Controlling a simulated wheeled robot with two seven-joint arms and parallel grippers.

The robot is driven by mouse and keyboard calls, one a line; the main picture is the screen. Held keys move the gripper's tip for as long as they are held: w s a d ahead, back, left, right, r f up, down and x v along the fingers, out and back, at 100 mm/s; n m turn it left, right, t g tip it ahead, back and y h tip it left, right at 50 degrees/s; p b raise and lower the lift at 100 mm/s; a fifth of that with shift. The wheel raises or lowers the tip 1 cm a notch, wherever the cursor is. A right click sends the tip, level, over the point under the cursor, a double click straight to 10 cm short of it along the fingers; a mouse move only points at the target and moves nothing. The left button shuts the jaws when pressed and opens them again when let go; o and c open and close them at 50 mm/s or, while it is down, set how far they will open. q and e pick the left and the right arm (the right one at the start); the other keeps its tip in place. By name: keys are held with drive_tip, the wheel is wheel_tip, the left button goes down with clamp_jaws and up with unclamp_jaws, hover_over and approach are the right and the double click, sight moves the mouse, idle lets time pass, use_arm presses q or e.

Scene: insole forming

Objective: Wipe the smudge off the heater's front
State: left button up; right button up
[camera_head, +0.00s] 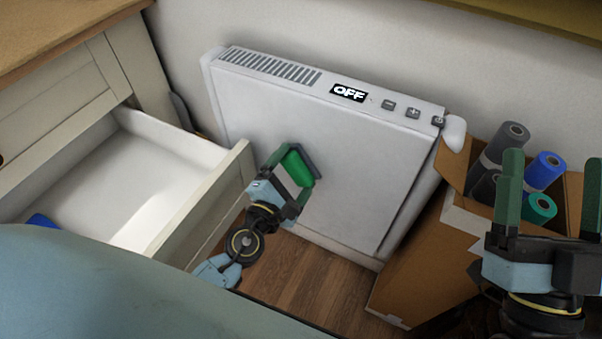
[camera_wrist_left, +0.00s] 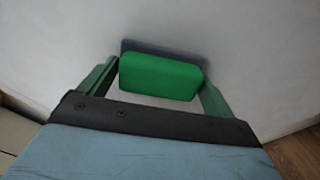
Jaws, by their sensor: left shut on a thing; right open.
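The white heater (camera_head: 290,125) stands against the wall, with a vent and an "OFF" display along its top. My left gripper (camera_head: 298,168) is at the heater's front, low and near the middle. It is shut on a green block with a dark grey pad (camera_wrist_left: 160,78). In the left wrist view the grey pad faces the white panel and is at or very near it; I cannot tell if it touches. No smudge shows on the visible front; the part behind the pad and gripper is hidden. My right gripper (camera_head: 550,195) is open and empty at the right.
An open drawer (camera_head: 170,150) with a blue thing (camera_head: 42,221) inside juts out at the left. A cardboard box (camera_head: 425,255) with several rolls, including a blue roll (camera_head: 545,170), stands right of the heater. Wood floor (camera_head: 310,280) shows below the heater.

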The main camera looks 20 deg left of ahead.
sight(281, 163)
use_arm(q)
drive_tip(key=a, duration=0.2)
drive_tip(key=a+r+p, duration=0.1)
drive_tip(key=a, duration=0.1)
drive_tip(key=a+r, duration=0.1)
drive_tip(key=a, duration=0.1)
drive_tip(key=shift+w+a, duration=0.1)
drive_tip(key=shift+w, duration=0.2)
drive_tip(key=shift+s+d+p, duration=0.15)
drive_tip(key=shift+d+p, duration=0.5)
drive_tip(key=shift+d, duration=1)
drive_tip(key=shift+s+d+f+p, duration=0.15)
drive_tip(key=shift+d+p, duration=0.1)
drive_tip(key=shift+d, duration=0.8)
drive_tip(key=shift+s+d+r+p, duration=0.1)
drive_tip(key=shift+d+p, duration=0.15)
drive_tip(key=shift+d, duration=0.8)
drive_tip(key=shift+d+p, duration=0.3)
drive_tip(key=shift+d, duration=1.05)
drive_tip(key=shift+s+d+p, duration=0.15)
drive_tip(key=shift+d, duration=1)
drive_tip(key=shift+s+d+p, duration=0.1)
drive_tip(key=shift+d+p, duration=0.05)
drive_tip(key=shift+d, duration=0.95)
drive_tip(key=shift+a+f, duration=0.1)
